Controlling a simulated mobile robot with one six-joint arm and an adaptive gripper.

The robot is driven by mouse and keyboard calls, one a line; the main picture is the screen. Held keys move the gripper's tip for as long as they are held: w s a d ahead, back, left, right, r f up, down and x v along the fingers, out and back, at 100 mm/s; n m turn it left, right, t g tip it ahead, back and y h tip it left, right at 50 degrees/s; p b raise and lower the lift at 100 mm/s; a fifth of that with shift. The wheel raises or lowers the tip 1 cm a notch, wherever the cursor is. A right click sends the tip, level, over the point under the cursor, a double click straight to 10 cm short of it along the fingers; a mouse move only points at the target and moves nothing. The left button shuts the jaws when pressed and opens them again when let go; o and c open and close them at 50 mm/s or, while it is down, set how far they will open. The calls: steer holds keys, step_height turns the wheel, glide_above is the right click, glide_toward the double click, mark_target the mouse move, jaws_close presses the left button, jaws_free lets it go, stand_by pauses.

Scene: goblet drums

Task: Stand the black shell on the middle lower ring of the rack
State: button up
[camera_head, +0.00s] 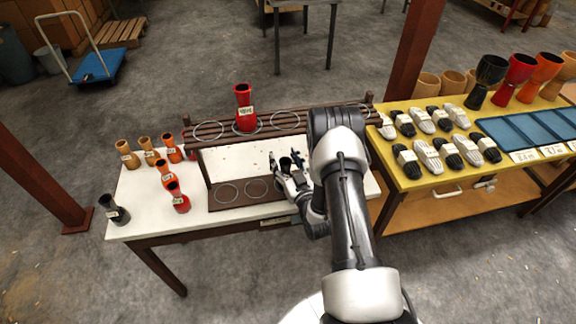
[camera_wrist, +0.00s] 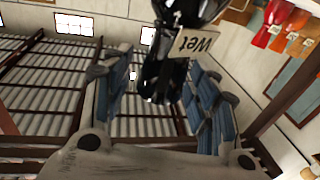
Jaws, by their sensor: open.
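A black shell (camera_wrist: 168,65) with a white tag reading "Wet" is between the fingers of my gripper (camera_head: 285,168) in the wrist view. Its dark top (camera_head: 286,162) shows between the fingers in the head view. My gripper is open around it, over the lower shelf (camera_head: 240,205) of the brown rack (camera_head: 203,160). Two lower rings, a left one (camera_head: 227,193) and another to its right (camera_head: 256,188), show empty. The shell's foot is hidden, so I cannot tell which ring is under it or whether it touches the shelf. Another black shell (camera_head: 117,212) is at the white table's left edge.
A red shell (camera_head: 244,110) stands on the upper tier, close above my gripper's left. Several orange and red shells (camera_head: 165,172) are on the left of the white table (camera_head: 150,215). A yellow table (camera_head: 420,178) with shoe-like items and drums adjoins on the right.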

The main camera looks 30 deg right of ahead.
steer(key=shift+s+r, duration=0.15)
steer(key=shift+r, duration=0.05)
steer(key=s+b, duration=0.4)
steer(key=s, duration=0.7)
steer(key=shift+s+a+f, duration=0.25)
steer(key=shift+a+f, duration=0.15)
